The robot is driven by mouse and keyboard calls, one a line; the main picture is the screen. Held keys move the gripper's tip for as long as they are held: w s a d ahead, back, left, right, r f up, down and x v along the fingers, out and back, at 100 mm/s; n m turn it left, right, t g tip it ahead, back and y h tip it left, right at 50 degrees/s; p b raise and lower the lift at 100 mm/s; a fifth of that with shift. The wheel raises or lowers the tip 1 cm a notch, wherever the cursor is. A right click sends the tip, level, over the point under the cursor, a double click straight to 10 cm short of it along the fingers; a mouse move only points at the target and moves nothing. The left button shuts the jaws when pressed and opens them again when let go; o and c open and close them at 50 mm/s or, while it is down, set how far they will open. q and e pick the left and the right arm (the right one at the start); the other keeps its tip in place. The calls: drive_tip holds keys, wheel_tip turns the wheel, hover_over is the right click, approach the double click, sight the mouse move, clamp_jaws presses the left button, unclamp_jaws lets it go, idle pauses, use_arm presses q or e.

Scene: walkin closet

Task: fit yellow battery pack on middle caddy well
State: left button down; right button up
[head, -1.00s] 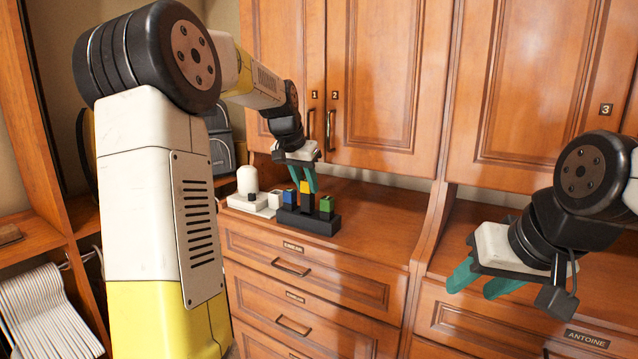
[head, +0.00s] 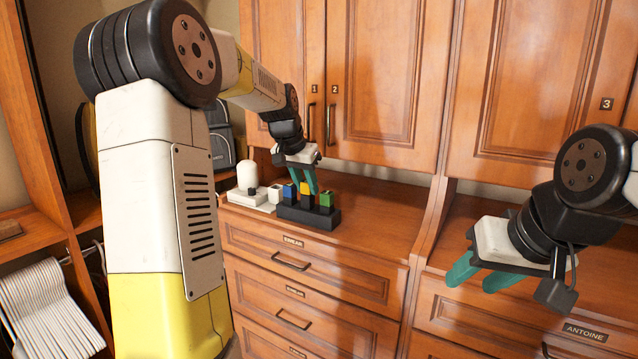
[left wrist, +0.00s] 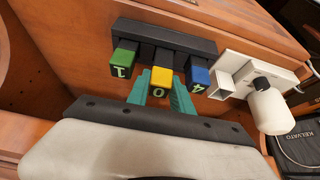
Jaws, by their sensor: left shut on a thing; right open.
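The black caddy (head: 320,220) stands on the drawer-cabinet top, with a blue-topped pack (head: 290,192) at its left and a green-topped pack (head: 326,199) at its right. The yellow battery pack (head: 305,187) is upright between them at the middle well, its top slightly higher than theirs. I cannot tell whether it is fully seated. My left gripper (head: 306,178) is shut on it from above. In the left wrist view the yellow top (left wrist: 161,83) sits between the teal fingers, and the caddy (left wrist: 180,35) is behind. My right gripper (head: 475,277) is open and empty, above the right cabinet.
A white stand with a rounded white body (head: 247,174) and a small white box (head: 274,194) are left of the caddy. Cabinet doors (head: 385,85) rise behind. The countertop right of the caddy (head: 375,222) is clear.

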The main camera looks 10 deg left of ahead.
use_arm(q)
drive_tip(key=shift+f, duration=0.2)
idle(0.4)
drive_tip(key=shift+f, duration=0.45)
drive_tip(key=shift+f, duration=0.2)
drive_tip(key=c, duration=1.1)
unclamp_jaws()
drive_tip(key=shift+o, duration=0.2)
drive_tip(key=shift+v, duration=3.95)
